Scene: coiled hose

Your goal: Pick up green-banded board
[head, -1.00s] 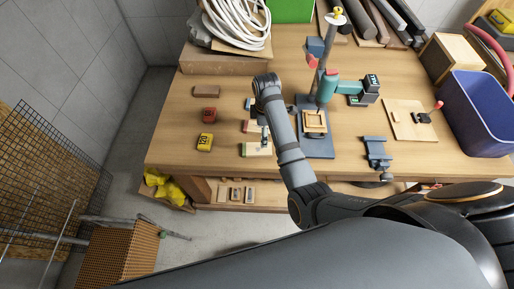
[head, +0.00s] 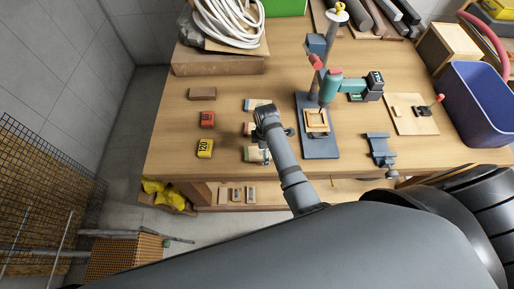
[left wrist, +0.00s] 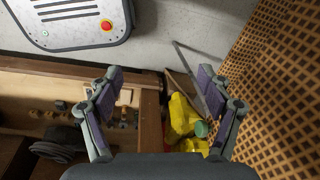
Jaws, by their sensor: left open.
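The green-banded board (head: 250,154) lies near the front edge of the workbench, pale with a green band at its left end. In the head view my right arm reaches up and left over the boards. My right gripper (head: 264,154) is at this board's right part, mostly hidden by its own wrist, so whether its fingers touch the board or are closed is unclear. A red-banded board (head: 248,129) and a blue-banded board (head: 256,103) lie behind it, partly covered by the arm. My left gripper (left wrist: 160,78) is open and empty in the left wrist view.
A yellow block (head: 205,148), red block (head: 207,119) and brown block (head: 202,93) lie left of the boards. A drill stand (head: 318,145) stands to the right, with a vise (head: 380,150) beyond. Yellow cloth (left wrist: 182,118) shows below my left gripper.

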